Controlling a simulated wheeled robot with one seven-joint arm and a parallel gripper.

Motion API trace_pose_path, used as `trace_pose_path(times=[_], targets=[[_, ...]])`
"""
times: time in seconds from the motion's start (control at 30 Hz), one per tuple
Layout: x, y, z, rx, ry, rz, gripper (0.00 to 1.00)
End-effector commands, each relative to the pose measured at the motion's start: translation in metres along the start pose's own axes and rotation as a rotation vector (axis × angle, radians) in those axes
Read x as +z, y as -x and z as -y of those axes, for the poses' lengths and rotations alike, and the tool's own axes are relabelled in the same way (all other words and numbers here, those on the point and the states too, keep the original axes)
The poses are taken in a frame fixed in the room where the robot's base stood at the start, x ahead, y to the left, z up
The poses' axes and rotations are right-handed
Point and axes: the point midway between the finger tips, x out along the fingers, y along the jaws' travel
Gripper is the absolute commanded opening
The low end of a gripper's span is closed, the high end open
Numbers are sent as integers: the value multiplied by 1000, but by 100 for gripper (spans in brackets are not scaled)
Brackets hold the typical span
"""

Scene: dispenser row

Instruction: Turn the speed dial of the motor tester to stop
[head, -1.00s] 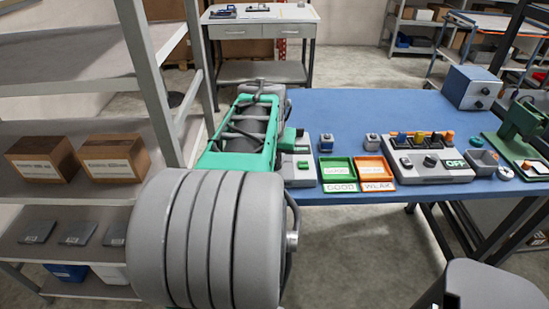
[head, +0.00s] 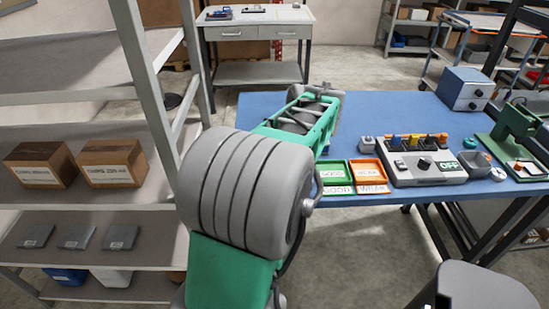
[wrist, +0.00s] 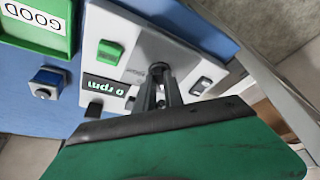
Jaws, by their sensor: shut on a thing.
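The motor tester (wrist: 130,72) is a light grey box seen upside down in the wrist view. Its display (wrist: 105,87) reads 0 rpm in green. A green button or switch (wrist: 109,52) sits near the display. The small dark speed dial (wrist: 157,68) is at the fingertips of my gripper (wrist: 160,84), whose two dark fingers are shut on it. The dial's pointer and markings are hidden by the fingers. In the head view my arm covers the tester and my gripper.
On the blue table (head: 385,108) stand a green GOOD tray (head: 338,190), an orange WEAK tray (head: 374,189) and a grey unit showing OFF (head: 432,181). A blue box (head: 466,88) is at the back right. Shelves with cartons (head: 110,162) are on the left.

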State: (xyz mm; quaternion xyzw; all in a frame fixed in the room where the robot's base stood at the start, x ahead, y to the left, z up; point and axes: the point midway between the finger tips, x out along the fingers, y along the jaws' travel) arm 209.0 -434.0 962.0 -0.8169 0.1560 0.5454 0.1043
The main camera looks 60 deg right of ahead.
Motion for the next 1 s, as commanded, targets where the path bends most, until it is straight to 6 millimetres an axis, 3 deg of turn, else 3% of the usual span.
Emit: trace_pose_path(times=[0.4,1.0], targets=[[-2,1,-4,-104,251,-1,0],[-1,0,-4,-130,317,-1,0]])
